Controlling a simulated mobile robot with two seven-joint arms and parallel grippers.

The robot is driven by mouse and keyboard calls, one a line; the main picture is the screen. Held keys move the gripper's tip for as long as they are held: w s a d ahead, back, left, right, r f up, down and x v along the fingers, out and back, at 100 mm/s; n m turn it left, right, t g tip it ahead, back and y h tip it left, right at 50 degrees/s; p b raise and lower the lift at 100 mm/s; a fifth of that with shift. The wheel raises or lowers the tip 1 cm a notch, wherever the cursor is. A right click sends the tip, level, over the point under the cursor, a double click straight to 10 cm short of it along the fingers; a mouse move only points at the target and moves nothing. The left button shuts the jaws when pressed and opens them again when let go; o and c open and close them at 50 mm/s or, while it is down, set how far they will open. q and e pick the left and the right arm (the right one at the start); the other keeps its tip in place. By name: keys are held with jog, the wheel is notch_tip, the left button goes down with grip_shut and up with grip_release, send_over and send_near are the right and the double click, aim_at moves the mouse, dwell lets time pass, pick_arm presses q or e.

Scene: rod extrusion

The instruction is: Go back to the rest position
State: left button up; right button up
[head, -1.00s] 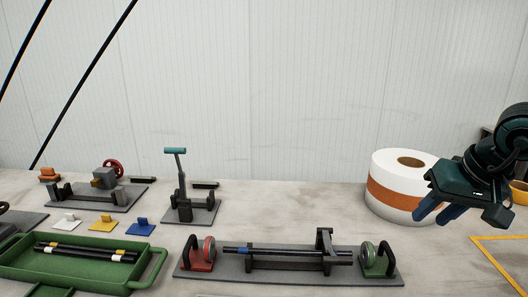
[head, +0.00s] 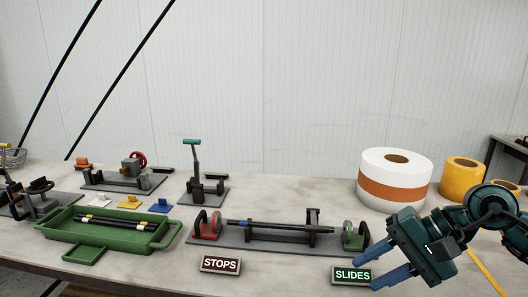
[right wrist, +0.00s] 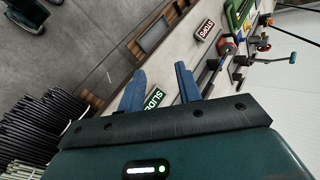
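My right gripper (head: 368,268) is at the lower right of the head view, at the right front of the table. Its two blue fingers are spread apart with nothing between them. In the right wrist view the fingers (right wrist: 160,92) also stand apart, with the SLIDES sign (right wrist: 154,99) showing beyond them. A dark rod with a blue band (head: 270,226) lies across the grey fixture (head: 262,247), between a red end piece (head: 207,224) and a green end piece (head: 354,236). My left gripper does not show in either view.
A green tray (head: 160,239) with several dark rods stands at the left. The STOPS sign (head: 220,264) and SLIDES sign (head: 352,275) stand near the front edge. A white roll with an orange band (head: 394,189) and yellow rolls (head: 463,176) are at the right. Press and clamp fixtures stand behind.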

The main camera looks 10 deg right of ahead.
jog(key=s+a+m+t+y+p, duration=0.1)
jog(key=a+m+t+y, duration=0.2)
jog(key=a+m+y, duration=1.05)
jog(key=d+f+n+t+h, duration=0.25)
jog(key=f+n+h, duration=0.25)
jog(key=n, duration=0.7)
jog(key=d+f+n+t+h+p, duration=0.15)
jog(key=f+n+t+h, duration=0.35)
jog(key=n, duration=0.6)
jog(key=d+f+n+t+h, duration=0.25)
jog(key=f+n+h, duration=0.35)
jog(key=n, duration=0.6)
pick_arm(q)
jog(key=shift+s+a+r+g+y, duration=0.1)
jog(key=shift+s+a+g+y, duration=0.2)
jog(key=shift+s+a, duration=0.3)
pick_arm(e)
jog(key=s+a+f+m+g+h, duration=0.1)
jog(key=s+f+m+g, duration=0.4)
jog(key=s+f+m, duration=0.5)
jog(key=shift+s+a+f+m+h, duration=0.35)
jog(key=shift+f+m+h, duration=0.3)
jog(key=shift+f+h, duration=0.25)
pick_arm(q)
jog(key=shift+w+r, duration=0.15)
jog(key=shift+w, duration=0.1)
